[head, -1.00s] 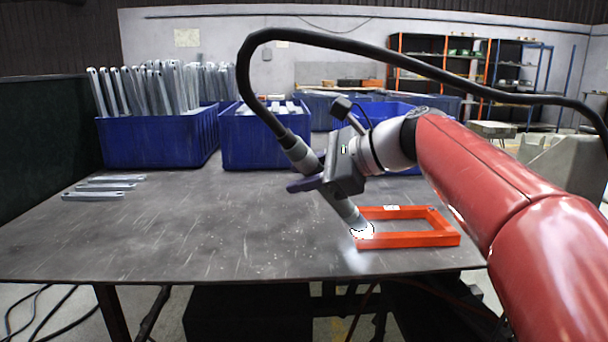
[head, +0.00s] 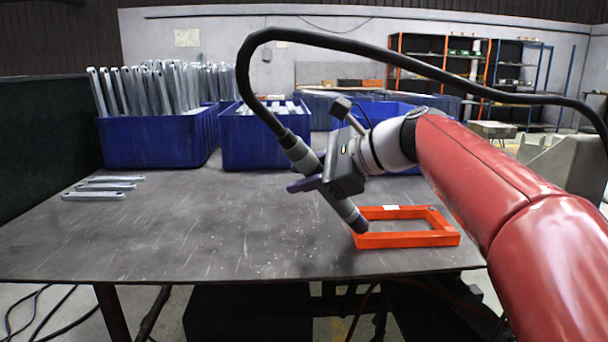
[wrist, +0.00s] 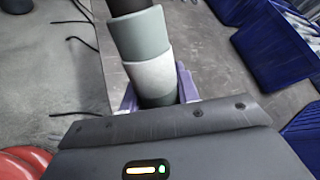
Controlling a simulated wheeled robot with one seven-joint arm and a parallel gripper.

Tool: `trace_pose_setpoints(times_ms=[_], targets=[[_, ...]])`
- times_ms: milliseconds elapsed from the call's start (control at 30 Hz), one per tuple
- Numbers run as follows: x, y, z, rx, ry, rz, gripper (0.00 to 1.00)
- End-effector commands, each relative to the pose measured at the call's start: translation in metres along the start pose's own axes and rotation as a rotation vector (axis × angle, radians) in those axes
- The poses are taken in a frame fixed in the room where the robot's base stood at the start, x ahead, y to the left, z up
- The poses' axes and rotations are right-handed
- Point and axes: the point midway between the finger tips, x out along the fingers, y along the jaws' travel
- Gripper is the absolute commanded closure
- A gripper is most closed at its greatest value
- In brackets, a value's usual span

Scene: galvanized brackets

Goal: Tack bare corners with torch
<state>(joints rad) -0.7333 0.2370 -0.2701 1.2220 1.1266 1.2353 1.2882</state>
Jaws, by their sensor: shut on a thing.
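My gripper (head: 313,182) is shut on the welding torch (head: 342,205), a grey tube tilted down to the right with a black cable running from its upper end. The torch tip is at the near left corner of the orange rectangular frame (head: 408,239), which lies flat on the table. No glow shows at the tip. In the wrist view the torch (wrist: 147,70) stands between purple fingers (wrist: 187,84); its tip and the orange frame are out of that view. Whether the tip touches the corner I cannot tell.
The steel table (head: 220,225) is clear at its middle. Several galvanized brackets (head: 105,186) lie at left. A blue bin (head: 155,140) of upright brackets and another blue bin (head: 255,140) stand behind. The black cable (head: 420,66) arches over my red arm.

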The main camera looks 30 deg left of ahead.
Motion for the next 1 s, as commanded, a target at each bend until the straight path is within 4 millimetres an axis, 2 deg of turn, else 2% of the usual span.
trace_pose_setpoints(times_ms=[500,1000], targets=[[0.000,0.000,-0.001,0.005,0.002,0.002,0.91],[-0.018,-0.021,0.032,0.001,0.000,0.000,0.91]])
